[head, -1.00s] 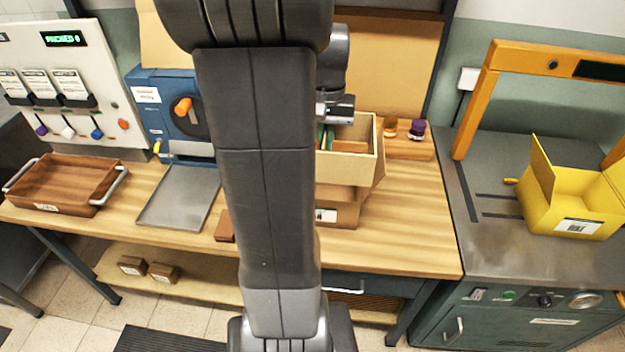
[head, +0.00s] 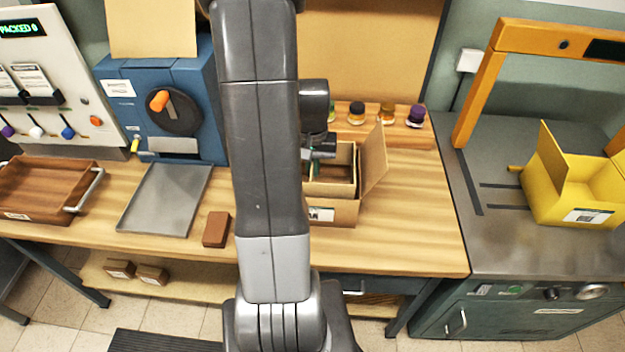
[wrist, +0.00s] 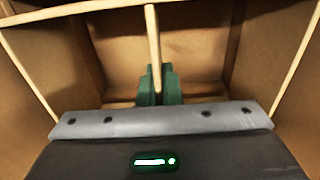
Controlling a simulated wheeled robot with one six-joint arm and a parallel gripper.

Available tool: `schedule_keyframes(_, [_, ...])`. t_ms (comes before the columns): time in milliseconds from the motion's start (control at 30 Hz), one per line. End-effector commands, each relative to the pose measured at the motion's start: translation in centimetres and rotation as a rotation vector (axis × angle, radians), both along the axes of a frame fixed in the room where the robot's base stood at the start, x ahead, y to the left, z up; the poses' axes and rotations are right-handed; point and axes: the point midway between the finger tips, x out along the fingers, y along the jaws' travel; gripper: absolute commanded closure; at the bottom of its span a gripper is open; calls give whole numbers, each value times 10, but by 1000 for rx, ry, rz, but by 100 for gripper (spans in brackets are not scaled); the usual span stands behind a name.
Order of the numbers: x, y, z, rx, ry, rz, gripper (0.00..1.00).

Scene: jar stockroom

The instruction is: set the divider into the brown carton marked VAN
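The divider (head: 346,190) is a tan frame with pale top edges and a middle partition. It sits down within the open top of the brown carton (head: 345,214), its upper part still showing. The carton's white label (head: 321,214) is partly hidden by my arm. My gripper (head: 318,155) is over the divider. In the wrist view, its green fingers (wrist: 157,88) are closed on the divider's middle partition (wrist: 153,45), one on each side. Whether the divider touches the carton's bottom is hidden.
A carton flap (head: 374,165) stands up at the right. Behind is a wooden rack (head: 372,138) with several jars. A metal tray (head: 165,200), a brown block (head: 216,229) and a wooden tray (head: 45,185) lie left. A yellow box (head: 570,190) stands right. The bench's right front is clear.

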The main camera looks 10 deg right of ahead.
Motion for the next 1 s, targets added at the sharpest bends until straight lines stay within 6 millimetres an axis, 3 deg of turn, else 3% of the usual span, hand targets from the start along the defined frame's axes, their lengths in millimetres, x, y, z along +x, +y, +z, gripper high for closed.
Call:
schedule_keyframes(500, [0, 0, -50, 0, 1, 0, 100])
schedule_keyframes(1000, [0, 0, -59, 0, -1, 0, 100])
